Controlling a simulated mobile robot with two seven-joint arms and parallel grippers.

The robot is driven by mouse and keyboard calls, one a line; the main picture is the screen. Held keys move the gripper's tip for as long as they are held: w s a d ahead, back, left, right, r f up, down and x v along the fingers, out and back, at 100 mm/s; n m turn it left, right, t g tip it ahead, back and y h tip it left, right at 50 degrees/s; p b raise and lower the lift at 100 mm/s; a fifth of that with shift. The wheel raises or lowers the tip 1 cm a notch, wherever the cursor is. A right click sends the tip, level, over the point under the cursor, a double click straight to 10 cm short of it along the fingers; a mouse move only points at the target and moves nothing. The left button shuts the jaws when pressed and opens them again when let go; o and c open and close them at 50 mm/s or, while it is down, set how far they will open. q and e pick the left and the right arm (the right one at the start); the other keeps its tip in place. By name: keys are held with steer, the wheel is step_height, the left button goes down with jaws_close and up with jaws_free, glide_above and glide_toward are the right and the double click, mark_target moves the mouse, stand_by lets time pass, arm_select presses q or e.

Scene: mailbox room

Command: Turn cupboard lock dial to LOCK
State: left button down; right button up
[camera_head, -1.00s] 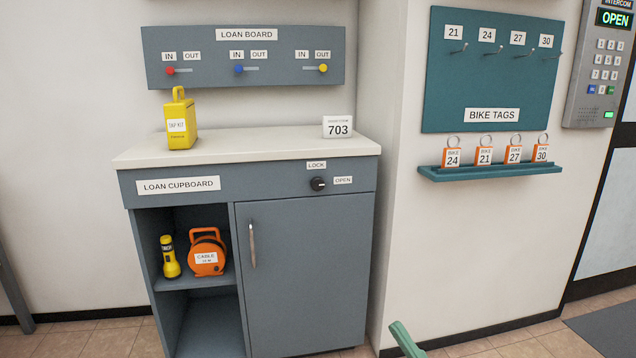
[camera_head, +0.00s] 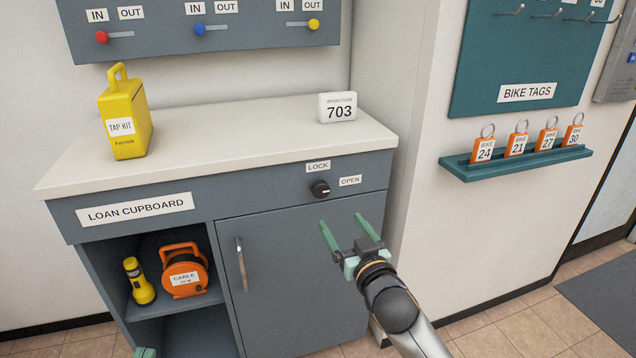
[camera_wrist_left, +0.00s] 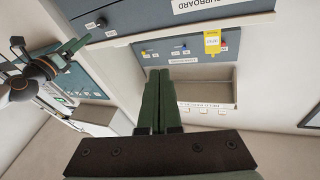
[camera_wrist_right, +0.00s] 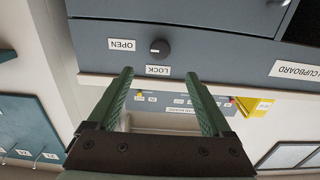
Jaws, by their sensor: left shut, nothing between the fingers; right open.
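The black lock dial (camera_head: 320,189) is on the blue-grey front of the loan cupboard (camera_head: 290,195). The LOCK label (camera_head: 318,166) is above it and the OPEN label (camera_head: 350,181) is to its right. The dial's pale mark appears to point towards OPEN, also in the right wrist view (camera_wrist_right: 160,47). My right gripper (camera_head: 341,220) is open and empty, a little below and right of the dial in the head view, apart from it. My left gripper (camera_wrist_left: 158,72) is shut and empty; only a green bit shows at the head view's bottom edge (camera_head: 145,352).
A yellow tap kit (camera_head: 125,118) and a 703 sign (camera_head: 338,107) stand on the white counter (camera_head: 230,130). The cupboard door (camera_head: 290,270) with its handle is shut. The open shelf holds a torch (camera_head: 138,281) and an orange cable reel (camera_head: 184,272). A bike tag shelf (camera_head: 470,172) is at right.

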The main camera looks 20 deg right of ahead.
mark_target(322, 192)
steer(key=w+b, duration=0.2)
steer(key=w, duration=0.8)
steer(key=shift+w+a+b, duration=0.15)
steer(key=shift+w+b, duration=0.1)
steer(key=shift+b, duration=0.1)
arm_select(q)
steer(key=s+r+m+t+h, duration=0.1)
steer(key=s+r+m+h, duration=0.2)
steer(key=r, duration=0.3)
steer(key=s+d+r+m+t+h, duration=0.1)
steer(key=s+r+m+h, duration=0.2)
steer(key=s+r+h, duration=0.1)
steer(key=shift+s+d+r+m+t+h, duration=0.2)
steer(key=shift+r+m+t+h, duration=0.2)
steer(key=shift+r+h, duration=0.65)
arm_select(e)
steer(key=shift+w, duration=0.8)
arm_select(q)
steer(key=shift+r+y, duration=0.25)
steer(key=shift+w, duration=0.1)
arm_select(e)
jaws_close()
